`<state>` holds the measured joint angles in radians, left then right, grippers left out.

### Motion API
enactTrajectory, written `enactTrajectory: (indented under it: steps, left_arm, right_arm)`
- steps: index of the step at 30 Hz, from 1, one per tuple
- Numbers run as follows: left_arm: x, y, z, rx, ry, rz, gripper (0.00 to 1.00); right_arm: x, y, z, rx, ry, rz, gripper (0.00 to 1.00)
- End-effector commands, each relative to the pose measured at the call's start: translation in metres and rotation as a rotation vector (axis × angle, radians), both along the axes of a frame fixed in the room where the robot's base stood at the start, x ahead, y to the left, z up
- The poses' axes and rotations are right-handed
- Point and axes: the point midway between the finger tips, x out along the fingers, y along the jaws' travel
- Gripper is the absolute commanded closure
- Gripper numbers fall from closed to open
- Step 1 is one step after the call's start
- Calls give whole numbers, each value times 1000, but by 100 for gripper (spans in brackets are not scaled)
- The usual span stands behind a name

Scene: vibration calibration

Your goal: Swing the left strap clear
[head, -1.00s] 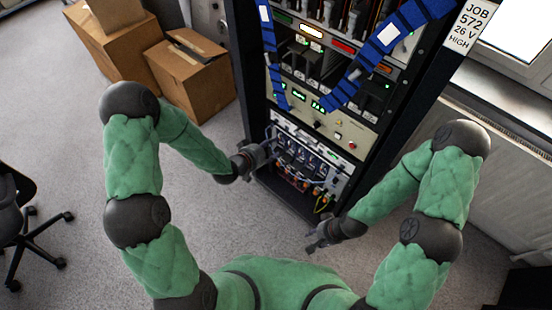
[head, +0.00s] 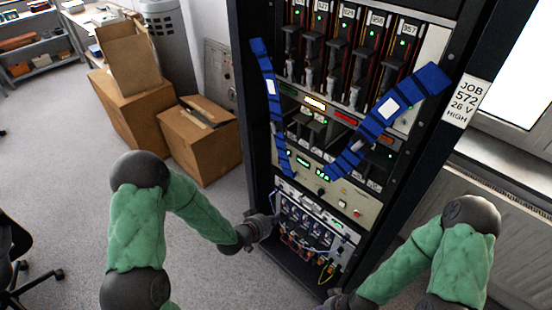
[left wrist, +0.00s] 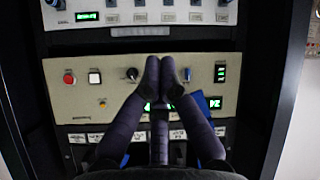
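The left blue strap (head: 277,122) hangs down the left side of the rack front, from the left post to the beige panel. It has a white label. A second blue strap (head: 405,98) slants from the right post down toward the middle. My left gripper (head: 272,222) is below the left strap's lower end, in front of the lower module, apart from the strap. In the left wrist view, its fingertips (left wrist: 159,68) meet with nothing visible between them. Blue pieces of strap (left wrist: 207,103) show behind the fingers. My right gripper (head: 335,300) is low, partly cut off by the frame.
The dark rack (head: 252,150) holds several modules, including a beige panel (head: 342,198) with a red button. Cardboard boxes (head: 200,140) stand left of it. A radiator (head: 500,175) is on the right.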

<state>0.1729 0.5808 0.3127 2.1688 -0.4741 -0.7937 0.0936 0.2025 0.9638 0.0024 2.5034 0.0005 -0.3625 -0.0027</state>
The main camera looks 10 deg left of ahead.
Motion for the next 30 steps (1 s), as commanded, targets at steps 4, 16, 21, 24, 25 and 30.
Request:
enactTrajectory:
  steps: [4,16,21,24,25,30]
  left_arm:
    - [17,6,51,180,-184,-100,100]
    - [36,16,207,846,-728,-346,100]
    - [32,18,261,1112,-898,-397,100]
    - [29,19,281,1222,-959,-413,100]
    - [28,19,286,1247,-972,-415,100]
    - [28,19,297,1314,-1006,-424,100]
  right_arm:
    - [0,0,1,0,0,0,60]
    - [0,0,3,0,0,0,60]
    - [0,0,4,0,0,0,60]
    - [0,0,4,0,0,0,60]
    - [0,0,4,0,0,0,60]
    - [0,0,4,0,0,0,60]
